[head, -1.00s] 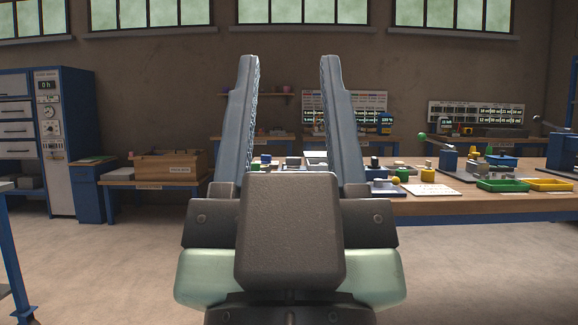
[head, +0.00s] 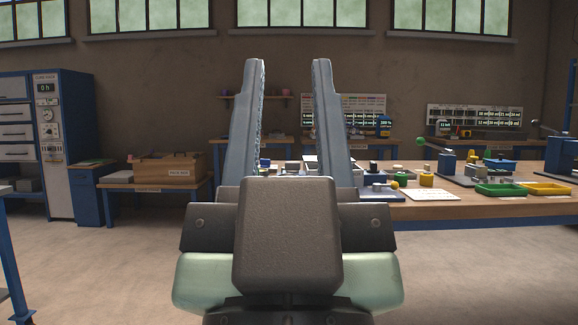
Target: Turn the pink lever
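My gripper (head: 288,66) fills the middle of the head view. Its two long blue-grey fingers point up and away and stand apart, with nothing between them but the distant room. I cannot make out a pink lever for certain. A tiny pinkish spot (head: 130,157) shows by the wooden box on the left bench, too small to identify. My gripper hides part of the benches behind it.
A long wooden workbench (head: 450,208) on the right carries blue devices, a green tray (head: 500,189) and a yellow tray (head: 546,188). A blue cabinet (head: 80,120) and a wooden box (head: 168,170) on a low bench stand left. Open floor lies between.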

